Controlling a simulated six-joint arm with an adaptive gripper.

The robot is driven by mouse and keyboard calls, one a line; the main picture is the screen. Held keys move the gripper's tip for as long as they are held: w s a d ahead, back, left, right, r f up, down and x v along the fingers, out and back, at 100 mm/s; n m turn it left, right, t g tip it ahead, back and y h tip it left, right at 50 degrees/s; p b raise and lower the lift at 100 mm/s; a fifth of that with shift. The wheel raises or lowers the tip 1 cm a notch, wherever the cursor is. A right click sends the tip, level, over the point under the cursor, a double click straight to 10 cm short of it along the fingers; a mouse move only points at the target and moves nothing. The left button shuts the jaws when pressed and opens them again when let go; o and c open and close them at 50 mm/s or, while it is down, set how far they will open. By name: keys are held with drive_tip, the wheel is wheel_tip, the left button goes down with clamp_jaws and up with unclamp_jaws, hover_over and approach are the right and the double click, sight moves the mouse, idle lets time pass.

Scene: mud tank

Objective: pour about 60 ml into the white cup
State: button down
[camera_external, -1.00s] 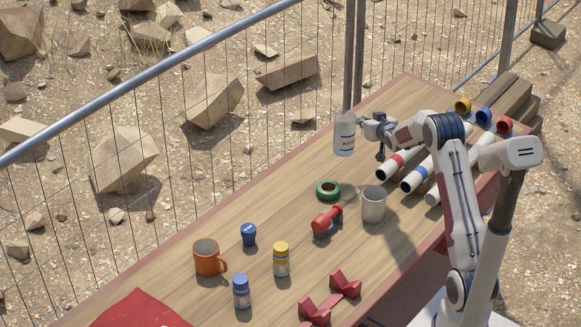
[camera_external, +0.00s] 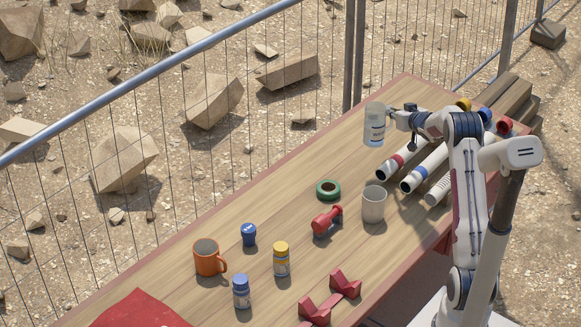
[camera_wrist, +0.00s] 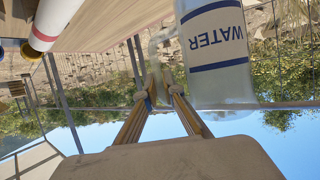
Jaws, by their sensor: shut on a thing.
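The label also shows large in the wrist view (camera_wrist: 215,45). My gripper (camera_external: 392,115) is shut on the bottle, at its right side in the external view; its fingers also show in the wrist view (camera_wrist: 160,82). The white cup (camera_external: 373,206) stands upright on the table below the bottle, apart from it. The cup's inside is too small to tell whether it holds liquid.
White tubes with coloured bands (camera_external: 423,172) lie right of the cup. A green tape roll (camera_external: 328,188) and a red dumbbell-like thing (camera_external: 326,220) are left of it. An orange mug (camera_external: 208,258), small jars (camera_external: 281,260) and red blocks (camera_external: 345,284) stand nearer the front.

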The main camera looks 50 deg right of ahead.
drive_tip(key=shift+s+d+n+t+y, duration=0.6)
drive_tip(key=shift+s+d+n+y, duration=1.05)
drive_tip(key=shift+s, duration=1.95)
drive_tip(key=a+f+n+y, duration=0.2)
drive_tip(key=a, duration=0.4)
drive_tip(key=shift+s+a+f+t+y, duration=0.2)
drive_tip(key=shift+a+f+t+y, duration=0.1)
drive_tip(key=shift+a+f+y, duration=0.05)
